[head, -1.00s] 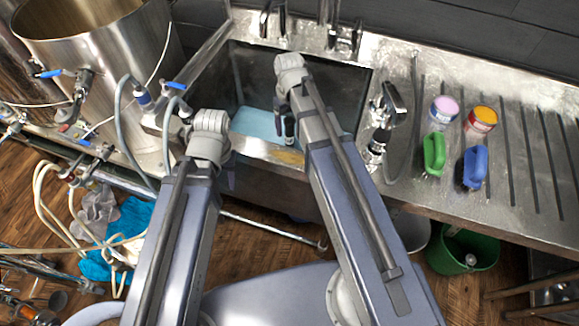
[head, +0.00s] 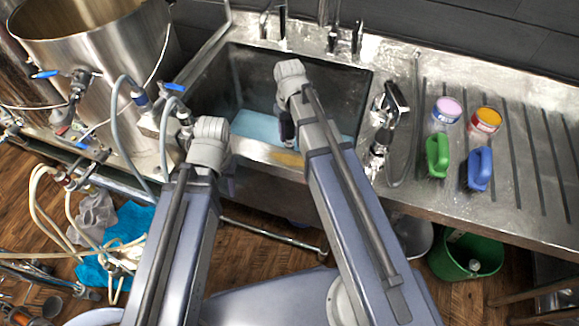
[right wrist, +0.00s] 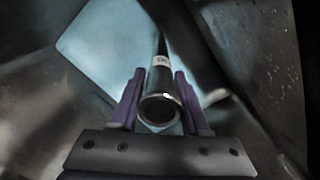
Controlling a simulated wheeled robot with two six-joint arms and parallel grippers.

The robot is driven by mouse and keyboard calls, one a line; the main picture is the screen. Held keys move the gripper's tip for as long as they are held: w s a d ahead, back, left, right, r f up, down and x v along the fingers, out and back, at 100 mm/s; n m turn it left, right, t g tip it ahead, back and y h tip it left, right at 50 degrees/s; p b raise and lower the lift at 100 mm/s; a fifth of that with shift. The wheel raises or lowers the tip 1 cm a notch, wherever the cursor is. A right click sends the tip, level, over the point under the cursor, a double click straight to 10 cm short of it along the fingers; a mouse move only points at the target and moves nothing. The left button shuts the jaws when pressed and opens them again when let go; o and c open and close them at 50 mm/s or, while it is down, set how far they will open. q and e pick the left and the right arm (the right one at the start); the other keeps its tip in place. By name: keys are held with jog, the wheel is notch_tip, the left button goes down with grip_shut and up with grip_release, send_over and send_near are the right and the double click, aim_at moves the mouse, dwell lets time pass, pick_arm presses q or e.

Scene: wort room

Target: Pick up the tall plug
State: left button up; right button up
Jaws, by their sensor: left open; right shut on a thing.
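The tall plug (right wrist: 160,75), a dark narrow tube with a pale label band and a round open end, stands between the purple fingers of my right gripper (right wrist: 158,100) in the right wrist view. The fingers are shut on it. In the head view my right arm reaches into the steel sink (head: 350,85), and my right gripper (head: 287,132) is partly hidden by its own arm. My left gripper (head: 228,182) is mostly hidden behind its arm in front of the sink's edge; it is open, and nothing shows in it.
A pale blue sheet (head: 258,124) lies in the sink. A tap handle (head: 396,100) stands at the right rim. Green (head: 438,156) and blue (head: 479,168) handled brushes and two tubs lie on the drainboard. A large steel kettle (head: 110,90) stands left.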

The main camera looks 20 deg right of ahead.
grip_shut()
dwell(0.8)
jog(key=shift+r, duration=0.1)
notch_tip(320, 180, up, 10)
jog(key=p, duration=1)
jog(key=shift+r, duration=0.1)
notch_tip(320, 180, up, 33)
jog(key=p, duration=3.3)
jog(key=shift+r+p, duration=0.15)
jog(key=shift+p, duration=0.2)
